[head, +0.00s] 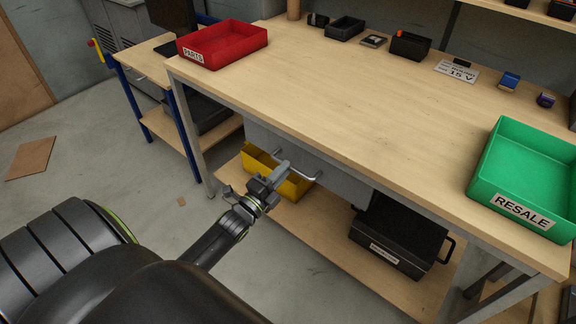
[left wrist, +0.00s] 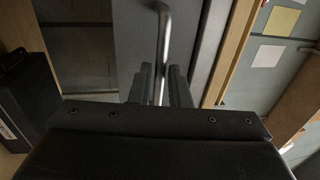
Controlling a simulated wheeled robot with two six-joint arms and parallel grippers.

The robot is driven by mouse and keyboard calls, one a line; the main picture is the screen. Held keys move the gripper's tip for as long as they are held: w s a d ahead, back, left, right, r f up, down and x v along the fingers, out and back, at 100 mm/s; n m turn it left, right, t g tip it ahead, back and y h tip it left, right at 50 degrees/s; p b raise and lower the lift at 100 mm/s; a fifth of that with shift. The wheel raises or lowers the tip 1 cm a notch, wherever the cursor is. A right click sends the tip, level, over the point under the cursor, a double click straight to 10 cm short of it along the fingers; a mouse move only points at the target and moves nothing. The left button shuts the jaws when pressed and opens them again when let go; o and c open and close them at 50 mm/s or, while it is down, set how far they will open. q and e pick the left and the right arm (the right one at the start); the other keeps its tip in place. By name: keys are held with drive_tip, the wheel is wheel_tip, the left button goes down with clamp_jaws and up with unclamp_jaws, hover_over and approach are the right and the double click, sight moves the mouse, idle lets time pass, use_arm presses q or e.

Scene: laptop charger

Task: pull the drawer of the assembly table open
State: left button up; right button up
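The assembly table (head: 350,85) has a grey drawer (head: 340,180) under its top, with a bar handle (head: 308,177) on its front. The drawer looks shut. My left gripper (head: 281,171) is at the handle. In the left wrist view, the handle (left wrist: 164,35) runs between the two fingers of my left gripper (left wrist: 161,88), against the grey drawer front (left wrist: 130,45). The fingers stand apart on both sides of the bar, and I see no clear grip on it. My right gripper is not in view.
A yellow bin (head: 258,163) and a black case (head: 400,238) stand on the lower shelf below the drawer. A red PARTS tray (head: 222,45) and a green RESALE tray (head: 525,165) stand on the tabletop.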

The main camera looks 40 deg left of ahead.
use_arm(q)
drive_tip(key=shift+x, duration=1.35)
drive_tip(key=shift+c, duration=0.5)
clamp_jaws()
